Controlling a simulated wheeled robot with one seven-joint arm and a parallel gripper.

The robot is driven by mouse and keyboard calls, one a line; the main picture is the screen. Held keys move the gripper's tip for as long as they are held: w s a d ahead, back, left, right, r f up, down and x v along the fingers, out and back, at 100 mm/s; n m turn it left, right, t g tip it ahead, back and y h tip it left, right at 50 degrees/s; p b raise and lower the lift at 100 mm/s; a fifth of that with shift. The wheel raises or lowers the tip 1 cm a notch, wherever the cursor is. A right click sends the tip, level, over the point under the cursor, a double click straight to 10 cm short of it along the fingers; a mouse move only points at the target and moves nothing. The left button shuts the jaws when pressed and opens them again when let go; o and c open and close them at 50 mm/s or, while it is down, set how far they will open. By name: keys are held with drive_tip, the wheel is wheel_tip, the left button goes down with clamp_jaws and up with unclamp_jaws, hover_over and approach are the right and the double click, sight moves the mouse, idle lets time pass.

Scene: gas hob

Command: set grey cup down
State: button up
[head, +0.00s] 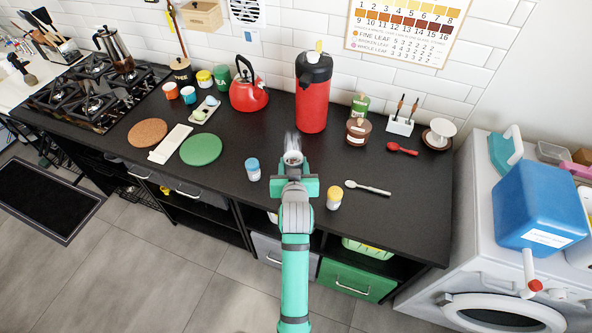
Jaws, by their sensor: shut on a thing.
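My gripper (294,176) is over the front middle of the dark counter (225,195). It is shut on the grey cup (293,158), whose round rim shows just beyond the jaws. The cup looks upright, and pale steam rises above it. The lower part of the cup is hidden behind my gripper, so I cannot tell whether it touches the counter.
A blue-and-white jar (253,170) stands left of my gripper; a yellow-topped jar (334,198) and a spoon (368,187) are to the right. A red dispenser (313,95) and red kettle (248,92) stand behind. A green round mat (201,149) lies left. The counter's right front is clear.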

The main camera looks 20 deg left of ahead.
drive_tip(key=shift+w+f, duration=0.85)
drive_tip(key=shift+f, duration=1.7)
drive_tip(key=shift+f, duration=0.1)
drive_tip(key=o, duration=1.3)
drive_tip(key=shift+f, duration=0.1)
